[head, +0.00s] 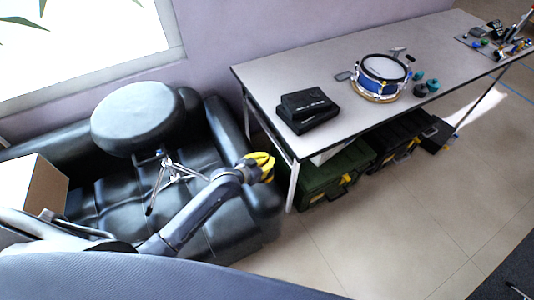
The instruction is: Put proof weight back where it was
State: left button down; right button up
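My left gripper (262,166) has yellow fingers and is above the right arm of the black sofa, left of the table's near end. The fingers look close together, but I cannot tell whether they are open or shut, and I see nothing clearly held. I cannot pick out a proof weight for certain. Small dark and teal pieces (433,86) lie on the table right of a blue snare drum (380,78); they are too small to identify. My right gripper is not in view.
The long grey table (330,65) carries black cases (308,108) near its left end and a cluttered mat (490,45) at its far right. Toolboxes (335,175) stand beneath it. A drum stool (138,115) is on the sofa (95,200). The floor (400,230) in front is clear.

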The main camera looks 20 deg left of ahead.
pick_arm(q)
jog(key=shift+w+f, duration=0.1)
jog(key=shift+f, duration=4.7)
jog(key=shift+f, duration=0.1)
jog(key=c, duration=1.9)
grip_release()
jog(key=shift+f, duration=0.15)
jog(key=o, duration=0.4)
jog(key=v, duration=1.2)
